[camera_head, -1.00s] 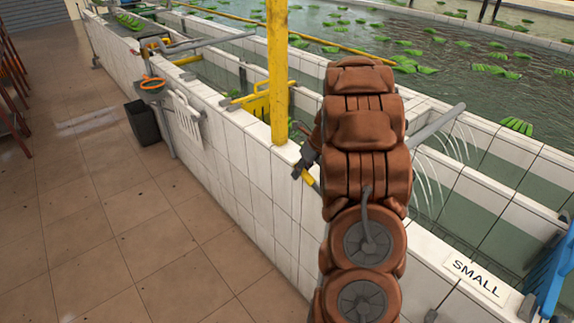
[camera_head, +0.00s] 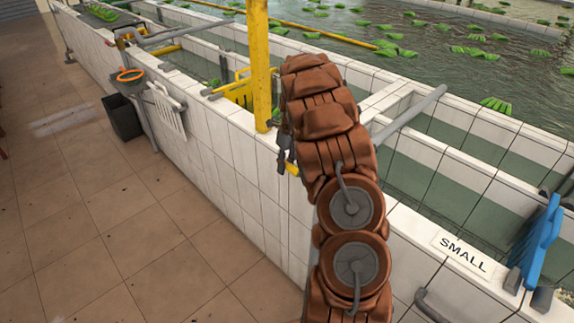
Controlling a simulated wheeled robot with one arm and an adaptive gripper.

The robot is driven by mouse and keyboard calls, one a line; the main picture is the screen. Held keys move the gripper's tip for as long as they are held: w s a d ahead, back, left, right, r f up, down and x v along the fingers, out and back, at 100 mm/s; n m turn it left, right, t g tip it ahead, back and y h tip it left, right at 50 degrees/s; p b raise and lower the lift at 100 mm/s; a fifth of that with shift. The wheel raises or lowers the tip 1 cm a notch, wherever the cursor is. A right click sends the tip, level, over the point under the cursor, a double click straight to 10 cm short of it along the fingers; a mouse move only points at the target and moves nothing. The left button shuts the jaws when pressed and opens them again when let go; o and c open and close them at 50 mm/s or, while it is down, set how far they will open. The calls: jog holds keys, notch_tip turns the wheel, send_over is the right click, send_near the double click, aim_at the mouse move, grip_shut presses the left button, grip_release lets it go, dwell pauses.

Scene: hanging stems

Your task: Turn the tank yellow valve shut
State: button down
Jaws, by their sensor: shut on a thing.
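The yellow valve handle (camera_head: 292,169) shows as a small piece at the top outer edge of the white tiled tank wall, just left of my arm. My gripper (camera_head: 286,163) is dark grey and is shut on this handle from the wall's outer side. My brown padded arm hides most of the valve and its base. A grey pipe (camera_head: 412,112) runs over the tank on the other side of my arm, and no water jets show from it.
A yellow post (camera_head: 260,70) stands close by my gripper. A blue rack (camera_head: 538,240) and a SMALL sign (camera_head: 462,254) are at the right. A black bin (camera_head: 122,117) stands by the wall. The tiled floor (camera_head: 120,210) at left is clear.

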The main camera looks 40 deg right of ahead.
jog(key=shift+f, duration=0.1)
jog(key=c, duration=0.9)
grip_release()
jog(key=r, duration=0.4)
jog(key=d+r, duration=0.1)
jog(key=r, duration=0.3)
jog(key=d+r, duration=0.1)
jog(key=r, duration=0.3)
jog(key=shift+w+d, duration=0.15)
jog(key=shift+w, duration=0.05)
